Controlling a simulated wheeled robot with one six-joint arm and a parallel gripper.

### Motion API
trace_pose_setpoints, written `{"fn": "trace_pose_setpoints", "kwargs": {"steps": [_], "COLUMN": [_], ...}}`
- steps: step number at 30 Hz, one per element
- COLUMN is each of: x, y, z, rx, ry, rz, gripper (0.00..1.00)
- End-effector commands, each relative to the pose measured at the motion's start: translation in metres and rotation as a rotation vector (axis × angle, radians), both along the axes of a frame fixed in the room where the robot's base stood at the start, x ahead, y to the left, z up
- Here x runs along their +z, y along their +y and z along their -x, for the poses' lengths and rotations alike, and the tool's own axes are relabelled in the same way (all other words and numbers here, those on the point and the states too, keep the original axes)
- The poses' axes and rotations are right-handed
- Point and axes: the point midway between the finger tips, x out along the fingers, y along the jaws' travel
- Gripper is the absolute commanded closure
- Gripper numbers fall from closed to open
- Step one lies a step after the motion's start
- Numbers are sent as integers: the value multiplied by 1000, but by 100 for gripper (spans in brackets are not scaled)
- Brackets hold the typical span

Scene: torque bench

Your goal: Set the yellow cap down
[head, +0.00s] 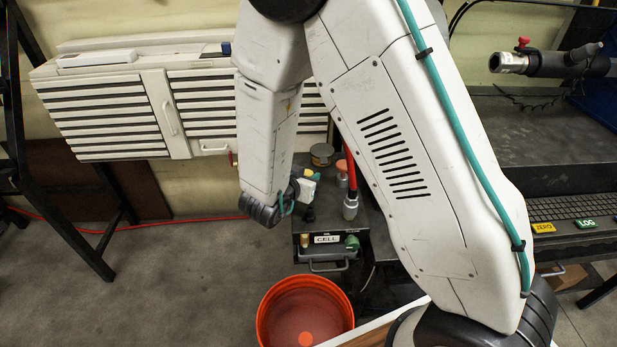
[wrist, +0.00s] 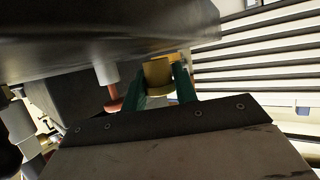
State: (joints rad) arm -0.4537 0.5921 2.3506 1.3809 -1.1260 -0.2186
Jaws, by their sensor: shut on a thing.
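In the wrist view, the yellow cap (wrist: 158,73) sits between the two teal fingers of my gripper (wrist: 162,82). The fingers are shut on it, and their lower parts hide some of its sides. A dark surface spans the picture above it. In the head view, the end of my arm is over the small dark cart (head: 378,232). A small yellow patch shows there beside a white part; it is too small to tell whether it is the cap. I cannot tell whether the cap touches a surface.
A red-handled tool (head: 350,200) stands upright on the cart close to my wrist, near a round tin (head: 321,153). The CELL drawer (head: 326,254) is at the cart's front. An orange bucket (head: 268,312) stands on the floor before it. Open floor lies to the left.

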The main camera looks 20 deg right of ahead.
Motion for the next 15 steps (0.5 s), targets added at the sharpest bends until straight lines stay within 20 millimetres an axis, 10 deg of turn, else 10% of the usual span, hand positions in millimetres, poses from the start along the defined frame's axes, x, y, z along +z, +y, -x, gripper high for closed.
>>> {"fn": "trace_pose_setpoints", "kwargs": {"steps": [15], "x": [-11], "y": [0], "z": [0], "rx": [0], "ry": [0], "rz": [0], "gripper": [100]}}
